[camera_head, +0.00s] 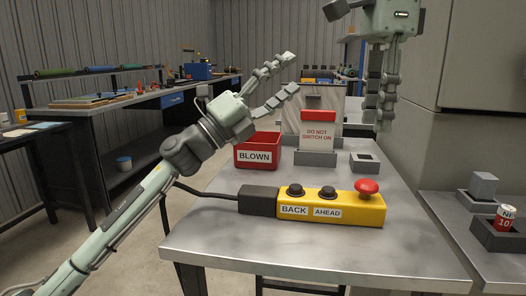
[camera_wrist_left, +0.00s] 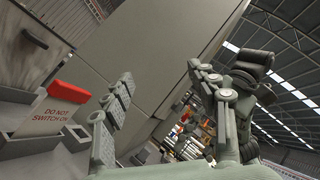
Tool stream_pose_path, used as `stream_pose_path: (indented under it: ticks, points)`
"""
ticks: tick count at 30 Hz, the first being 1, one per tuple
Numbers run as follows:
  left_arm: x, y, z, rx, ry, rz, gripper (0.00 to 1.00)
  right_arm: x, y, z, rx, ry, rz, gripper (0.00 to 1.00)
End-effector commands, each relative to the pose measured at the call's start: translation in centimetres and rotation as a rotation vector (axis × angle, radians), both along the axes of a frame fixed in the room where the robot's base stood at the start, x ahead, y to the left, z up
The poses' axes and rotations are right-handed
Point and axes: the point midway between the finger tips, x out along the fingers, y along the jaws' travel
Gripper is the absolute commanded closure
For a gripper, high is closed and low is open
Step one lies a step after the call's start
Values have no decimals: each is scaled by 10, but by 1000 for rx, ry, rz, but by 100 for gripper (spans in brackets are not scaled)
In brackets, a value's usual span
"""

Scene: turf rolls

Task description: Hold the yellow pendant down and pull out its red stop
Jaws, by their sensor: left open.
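The yellow pendant (camera_head: 345,210) lies on the metal table, with black buttons labelled BACK and AHEAD. Its red stop (camera_head: 367,187) is a mushroom knob on top at the right end. A black sleeve and cable leave its left end. My left gripper (camera_head: 293,74) is open and empty, raised above and behind the pendant, pointing up and right. Its spread fingers also show in the left wrist view (camera_wrist_left: 162,72). My right gripper (camera_head: 380,128) hangs pointing down, above and behind the red stop, clear of the pendant. Whether its fingers are apart is unclear.
A red BLOWN bin (camera_head: 257,158) and a DO NOT SWITCH ON sign (camera_head: 320,140) with a red top stand behind the pendant. A small grey socket block (camera_head: 365,163) sits right of the sign. The front tabletop (camera_head: 300,250) is clear.

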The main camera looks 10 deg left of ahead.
Motion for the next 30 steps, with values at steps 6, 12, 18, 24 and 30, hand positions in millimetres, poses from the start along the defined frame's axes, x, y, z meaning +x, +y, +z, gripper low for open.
stream_pose_path:
  ticks: [6,12,18,24,30]
  points:
    - [-47,-89,10,520,-320,-206,41,0,0,0,0,0,0,66]
    - [-69,-107,-27,1041,-526,-359,41,0,0,0,0,0,0,66]
    - [-88,-78,-97,1624,-606,-632,41,0,0,0,0,0,0,66]
    - [-94,-13,-116,2047,-544,-842,41,0,0,0,0,0,0,66]
    - [-98,21,-113,2220,-473,-933,41,0,0,0,0,0,0,66]
